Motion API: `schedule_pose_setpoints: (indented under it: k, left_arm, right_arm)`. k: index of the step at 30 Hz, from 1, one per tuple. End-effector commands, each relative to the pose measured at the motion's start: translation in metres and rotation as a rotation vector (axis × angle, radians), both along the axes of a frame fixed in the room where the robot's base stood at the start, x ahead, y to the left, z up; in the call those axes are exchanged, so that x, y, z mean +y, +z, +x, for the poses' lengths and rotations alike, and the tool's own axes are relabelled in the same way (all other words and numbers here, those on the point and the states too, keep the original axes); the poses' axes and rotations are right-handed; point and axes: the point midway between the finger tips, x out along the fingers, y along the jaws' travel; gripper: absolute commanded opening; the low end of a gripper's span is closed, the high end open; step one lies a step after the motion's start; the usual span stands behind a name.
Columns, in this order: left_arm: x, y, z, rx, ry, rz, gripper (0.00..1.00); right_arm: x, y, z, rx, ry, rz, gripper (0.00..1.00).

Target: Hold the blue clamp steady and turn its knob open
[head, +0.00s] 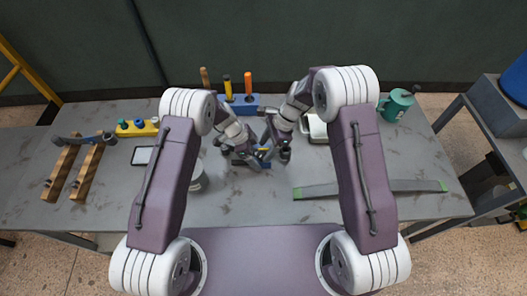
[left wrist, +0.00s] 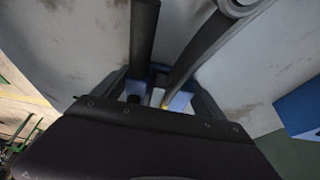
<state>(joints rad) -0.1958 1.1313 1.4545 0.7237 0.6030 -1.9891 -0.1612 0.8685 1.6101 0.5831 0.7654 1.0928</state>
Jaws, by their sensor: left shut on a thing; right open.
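The blue clamp (head: 265,164) is near the middle of the grey table, mostly hidden by my two grippers. My left gripper (head: 243,157) is shut on it from the left. In the left wrist view, blue parts of the clamp (left wrist: 180,101) show between the dark fingers, with a small yellow patch beside them. My right gripper (head: 279,150) is open, close to the clamp on its right side. I cannot make out the knob clearly, nor whether the right fingers touch it.
A blue block with upright tools (head: 243,105) stands behind the grippers. A yellow block (head: 137,129) and wooden bars (head: 88,170) are at left.

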Motion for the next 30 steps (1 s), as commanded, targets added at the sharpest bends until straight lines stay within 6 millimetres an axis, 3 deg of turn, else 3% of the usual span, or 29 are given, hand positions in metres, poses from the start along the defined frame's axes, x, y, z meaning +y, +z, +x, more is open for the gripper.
schedule_pose_setpoints:
  k: [6, 14, 20, 30]
  left_arm:
    - [0.000, 0.001, 0.001, -0.002, 0.001, 0.000, 0.11]
    - [0.000, 0.001, 0.001, -0.002, 0.002, 0.000, 0.11]
    - [0.000, 0.001, 0.001, -0.002, 0.002, 0.000, 0.11]
    - [0.000, 0.001, 0.001, -0.003, 0.001, -0.001, 0.11]
  right_arm:
    - [0.009, -0.021, -0.001, -0.001, 0.000, 0.000, 0.55]
    - [0.009, -0.023, -0.001, -0.001, 0.000, -0.001, 0.55]
    - [0.009, -0.023, -0.001, -0.001, 0.000, -0.001, 0.02]
    - [0.010, -0.023, 0.000, 0.000, 0.140, 0.002, 0.00]
